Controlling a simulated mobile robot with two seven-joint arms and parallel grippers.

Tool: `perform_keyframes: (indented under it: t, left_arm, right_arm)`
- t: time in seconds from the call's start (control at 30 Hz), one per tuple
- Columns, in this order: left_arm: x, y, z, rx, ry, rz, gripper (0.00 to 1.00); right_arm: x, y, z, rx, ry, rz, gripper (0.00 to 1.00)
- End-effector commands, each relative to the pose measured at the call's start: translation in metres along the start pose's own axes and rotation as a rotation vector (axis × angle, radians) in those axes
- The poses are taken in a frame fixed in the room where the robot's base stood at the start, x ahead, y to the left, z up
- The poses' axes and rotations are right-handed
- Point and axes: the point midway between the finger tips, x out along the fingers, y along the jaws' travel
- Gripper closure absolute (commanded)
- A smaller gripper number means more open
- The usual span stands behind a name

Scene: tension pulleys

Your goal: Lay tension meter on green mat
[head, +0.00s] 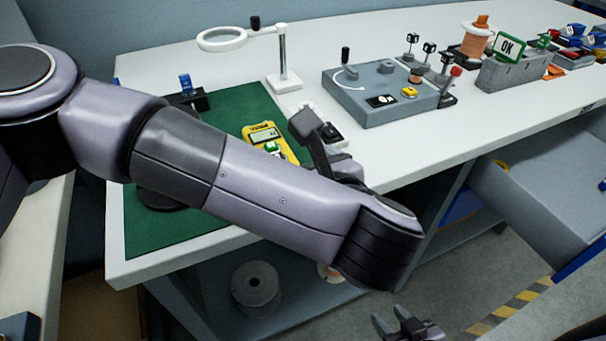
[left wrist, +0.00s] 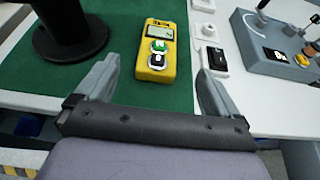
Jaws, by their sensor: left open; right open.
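The yellow tension meter (head: 259,133) lies face up on the green mat (head: 150,228), close to the mat's right edge. In the left wrist view the meter (left wrist: 157,72) shows whole, with its display and a green and a white part on its face. My left gripper (head: 304,124) is open and empty, partly hidden by my own arm in the head view. In the left wrist view its fingers (left wrist: 158,83) stand wide apart, with the meter beyond and between them, not held. My right gripper (head: 396,322) is open and empty at the bottom of the head view, off the table.
A magnifier lamp (head: 284,75) stands behind the mat. A grey pulley device (head: 378,94) and a grey bin with an OK sign (head: 510,70) stand further right. A dark round base (left wrist: 72,35) stands on the mat left of the meter. The front right tabletop is clear.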

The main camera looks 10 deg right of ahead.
Motion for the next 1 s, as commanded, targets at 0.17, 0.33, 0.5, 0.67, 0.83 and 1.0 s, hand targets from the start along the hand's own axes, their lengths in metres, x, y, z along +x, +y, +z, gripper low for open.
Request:
perform_keyframes:
  t: [0.17,0.33,0.5,0.67,0.83,1.0]
  left_arm:
    - [-0.021,0.000,0.001,0.001,-0.006,-0.001,0.05]
    - [-0.035,0.000,0.001,-0.001,-0.002,0.001,0.05]
    - [-0.040,0.001,0.000,0.000,-0.001,0.004,0.05]
    - [-0.041,0.001,0.000,-0.001,0.000,0.004,0.05]
    - [-0.040,0.001,0.000,-0.001,0.000,0.004,0.05]
    - [-0.040,0.001,0.000,-0.001,0.000,0.004,0.05]
  right_arm:
    - [-0.001,-0.001,-0.004,0.000,0.009,-0.001,0.57]
    - [0.000,-0.001,-0.004,0.001,0.012,-0.002,0.57]
    - [0.001,-0.001,-0.004,0.001,0.012,-0.002,0.57]
    - [0.001,-0.001,-0.004,0.001,0.012,-0.003,0.57]
    - [0.001,-0.001,-0.004,0.001,0.012,-0.003,0.57]
    - [0.001,-0.001,-0.005,0.000,0.013,-0.003,0.57]
